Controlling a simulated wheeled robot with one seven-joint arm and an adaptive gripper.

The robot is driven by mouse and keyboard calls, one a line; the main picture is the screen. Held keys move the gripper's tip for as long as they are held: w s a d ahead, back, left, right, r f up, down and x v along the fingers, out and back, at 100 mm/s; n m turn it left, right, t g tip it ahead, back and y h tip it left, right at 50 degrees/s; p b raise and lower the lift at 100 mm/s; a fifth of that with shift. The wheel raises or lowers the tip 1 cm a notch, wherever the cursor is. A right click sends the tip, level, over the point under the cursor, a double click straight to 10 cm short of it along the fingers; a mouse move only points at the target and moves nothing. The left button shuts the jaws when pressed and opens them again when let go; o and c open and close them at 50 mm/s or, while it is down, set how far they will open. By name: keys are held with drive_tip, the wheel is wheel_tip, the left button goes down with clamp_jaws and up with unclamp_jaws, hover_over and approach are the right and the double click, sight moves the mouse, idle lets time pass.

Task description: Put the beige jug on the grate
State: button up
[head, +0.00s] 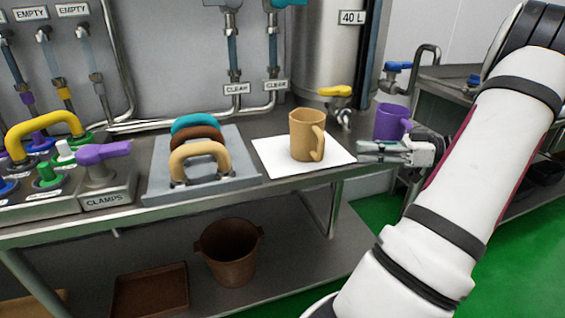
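The beige jug (303,136) stands upright on a white mat (273,163) near the front edge of the steel bench, its handle facing right. My gripper (360,151) is to the right of the jug, pointing left toward the handle. A gap shows between the gripper and the jug, and they do not appear to touch. The two fingers look apart with nothing between them. I cannot make out a grate clearly in this view.
A purple jug (391,122) stands behind my gripper, below a blue-handled tap (397,67). A yellow-handled tap (338,91) is behind the beige jug. Coloured handles on a grey plate (158,163) stand to the left. A brown bucket (229,254) sits on the lower shelf.

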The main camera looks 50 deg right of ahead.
sight(320, 153)
drive_tip(key=shift+t+h, duration=0.4)
drive_tip(key=shift+t, duration=0.4)
drive_tip(key=x, duration=0.3)
drive_tip(key=f+b+x, duration=0.1)
drive_tip(key=x, duration=0.3)
drive_tip(key=b+x, duration=0.1)
drive_tip(key=x, duration=0.3)
drive_tip(key=shift+a+f, duration=0.25)
drive_tip(key=shift+f, duration=0.05)
clamp_jaws()
